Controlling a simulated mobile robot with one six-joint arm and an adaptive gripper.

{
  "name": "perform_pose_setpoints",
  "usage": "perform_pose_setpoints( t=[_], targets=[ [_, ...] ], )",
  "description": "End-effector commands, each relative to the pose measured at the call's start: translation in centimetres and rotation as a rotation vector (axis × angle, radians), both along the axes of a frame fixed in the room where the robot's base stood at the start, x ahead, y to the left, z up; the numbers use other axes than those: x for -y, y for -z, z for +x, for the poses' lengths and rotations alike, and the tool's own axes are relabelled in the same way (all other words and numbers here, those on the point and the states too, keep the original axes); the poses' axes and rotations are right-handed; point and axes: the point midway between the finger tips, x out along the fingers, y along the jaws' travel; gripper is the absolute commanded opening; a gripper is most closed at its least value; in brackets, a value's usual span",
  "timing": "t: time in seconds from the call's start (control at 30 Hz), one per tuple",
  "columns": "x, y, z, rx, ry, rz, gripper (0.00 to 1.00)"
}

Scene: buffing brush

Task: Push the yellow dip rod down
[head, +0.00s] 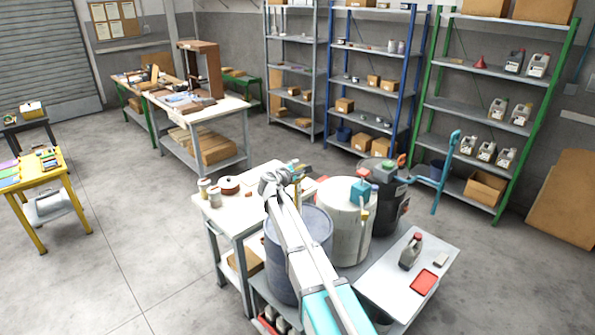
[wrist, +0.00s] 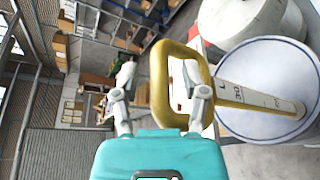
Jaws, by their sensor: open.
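The yellow dip rod shows in the wrist view as a large yellow ring handle (wrist: 156,88) with a marked, scale-like stem (wrist: 260,97). The stem runs right to the pale top of a blue-rimmed drum (wrist: 245,80). My gripper (wrist: 160,72) is open, with its fingers apart. The near side of the ring lies between the fingers in the picture, and the right finger overlaps the ring's opening. I cannot tell whether they touch. In the head view my gripper (head: 284,180) is above the blue drum (head: 292,262), and my arm hides much of that drum and the rod.
A white drum (head: 340,225) and a dark drum (head: 392,205) stand beside the blue one. A bench (head: 375,280) with a grey jug (head: 411,250) and red tray (head: 424,282) is at right. A small table (head: 232,215) is at left. Open floor lies further left.

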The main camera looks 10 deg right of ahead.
Motion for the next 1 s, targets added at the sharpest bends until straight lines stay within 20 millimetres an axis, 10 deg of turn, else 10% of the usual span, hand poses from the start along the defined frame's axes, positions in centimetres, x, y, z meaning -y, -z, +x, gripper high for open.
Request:
perform_pose_setpoints(
  t=[0.33,0.63,1.0],
  targets=[
    [0.11,0.02,0.12,0.0,0.0,0.0,0.55],
    [0.11,0.02,0.12,0.0,0.0,0.0,0.0],
    [0.11,0.14,0.11,0.0,0.0,0.0,0.0]
  ],
)
